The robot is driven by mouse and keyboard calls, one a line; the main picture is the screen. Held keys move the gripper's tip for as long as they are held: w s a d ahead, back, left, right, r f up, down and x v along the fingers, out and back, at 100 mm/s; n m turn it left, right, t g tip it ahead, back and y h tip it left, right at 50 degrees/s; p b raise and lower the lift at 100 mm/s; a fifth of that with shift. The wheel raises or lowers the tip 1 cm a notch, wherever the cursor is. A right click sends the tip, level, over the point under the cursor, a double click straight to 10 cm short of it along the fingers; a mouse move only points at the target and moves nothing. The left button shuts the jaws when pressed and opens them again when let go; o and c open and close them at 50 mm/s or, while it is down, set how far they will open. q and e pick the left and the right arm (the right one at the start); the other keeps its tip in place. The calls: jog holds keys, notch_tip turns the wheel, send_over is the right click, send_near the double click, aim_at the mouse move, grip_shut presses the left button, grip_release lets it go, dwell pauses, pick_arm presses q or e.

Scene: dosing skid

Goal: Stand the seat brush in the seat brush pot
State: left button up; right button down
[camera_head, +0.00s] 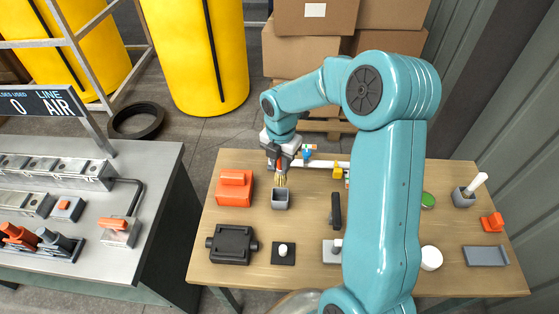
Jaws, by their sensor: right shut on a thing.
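My right gripper (280,162) is shut on the seat brush, which it holds upright with its pale yellow bristles (281,181) pointing down. The upper part of the brush is mostly hidden by the gripper. A small grey square pot (281,201), which looks like the seat brush pot, stands on the wooden table directly below the bristles in the picture. The bristle ends meet the pot's far rim in this view; I cannot tell whether they are just above, behind or slightly inside it. My left gripper is out of view.
An orange block (234,188) stands left of the pot. A black case (232,244) and a dark plate with a white knob (283,252) lie in front. A black upright piece (336,211) stands to the right. Another grey pot (464,197) holds a white rod. My right arm hides the table's middle.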

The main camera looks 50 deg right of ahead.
aim_at(280, 174)
jog(key=shift+f+b, duration=1.9)
jog(key=shift+f, duration=0.8)
jog(key=shift+w+f, duration=0.1)
jog(key=shift+f+b, duration=2.1)
jog(key=shift+f, duration=0.9)
jog(key=c, duration=0.9)
grip_release()
jog(key=shift+o, duration=0.2)
notch_tip(280, 174, up, 16)
jog(key=shift+a+r, duration=0.1)
jog(key=shift+r, duration=0.05)
